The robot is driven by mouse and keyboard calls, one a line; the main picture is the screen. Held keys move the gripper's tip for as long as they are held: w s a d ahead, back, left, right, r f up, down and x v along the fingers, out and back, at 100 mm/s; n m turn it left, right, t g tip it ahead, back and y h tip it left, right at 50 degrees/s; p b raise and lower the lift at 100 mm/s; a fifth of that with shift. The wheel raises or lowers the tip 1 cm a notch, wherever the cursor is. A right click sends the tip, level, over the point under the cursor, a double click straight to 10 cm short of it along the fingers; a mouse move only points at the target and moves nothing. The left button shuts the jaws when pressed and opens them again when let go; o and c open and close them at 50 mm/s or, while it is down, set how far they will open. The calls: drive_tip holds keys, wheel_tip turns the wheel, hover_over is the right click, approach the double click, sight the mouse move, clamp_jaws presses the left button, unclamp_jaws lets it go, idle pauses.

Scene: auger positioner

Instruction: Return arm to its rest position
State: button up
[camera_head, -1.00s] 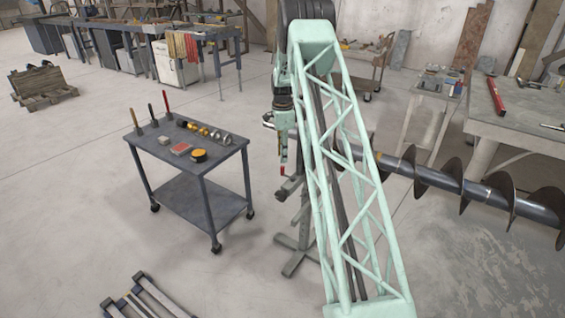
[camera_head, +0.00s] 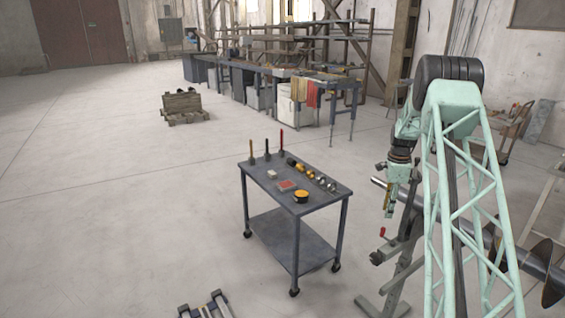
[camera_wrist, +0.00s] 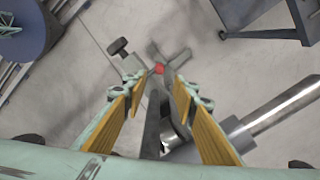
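My gripper (camera_wrist: 158,100) shows in the wrist view with its two yellow-padded fingers apart and nothing between them. Below it are a stand with a red-tipped handle and the grey end of the auger shaft (camera_wrist: 285,108). In the head view my gripper (camera_head: 389,205) hangs pointing down at the right, small and partly side-on, beside the stand (camera_head: 403,255). The auger (camera_head: 535,262) lies behind my mint-green lattice arm, which hides part of it.
A dark wheeled cart (camera_head: 262,178) with tools and small parts on top stands left of the arm. A wooden pallet (camera_head: 184,108) and long workbenches (camera_head: 270,72) are farther back. The floor at left is clear. A low metal frame (camera_head: 205,306) lies at the bottom edge.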

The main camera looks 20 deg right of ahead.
drive_tip(key=shift+r, duration=0.1)
drive_tip(key=s+a+r+n, duration=0.2)
drive_tip(key=a+r+n, duration=0.1)
drive_tip(key=a+r, duration=0.7)
drive_tip(key=s+a+r+n, duration=0.2)
drive_tip(key=a+r+n, duration=0.1)
drive_tip(key=a+r, duration=0.65)
drive_tip(key=s+a+r+n+t, duration=0.2)
drive_tip(key=s+a+r+n, duration=0.3)
drive_tip(key=s+a+r, duration=0.8)
drive_tip(key=s+a+r+n+t+b, duration=0.1)
drive_tip(key=s+a+r+n, duration=0.3)
drive_tip(key=s+a, duration=0.35)
drive_tip(key=s+a+r+n, duration=0.3)
drive_tip(key=s+a+r, duration=0.1)
drive_tip(key=s+a, duration=0.4)
drive_tip(key=s+a+f+n, duration=0.2)
drive_tip(key=s+a+n, duration=0.1)
drive_tip(key=s, duration=0.7)
drive_tip(key=s+a+f+n+t, duration=0.1)
drive_tip(key=s+a+f+n, duration=0.1)
drive_tip(key=s, duration=0.9)
drive_tip(key=shift+s+a+n+b, duration=0.25)
drive_tip(key=shift+a+n+b, duration=0.2)
drive_tip(key=shift+a+n, duration=0.15)
drive_tip(key=shift+d+f, duration=0.1)
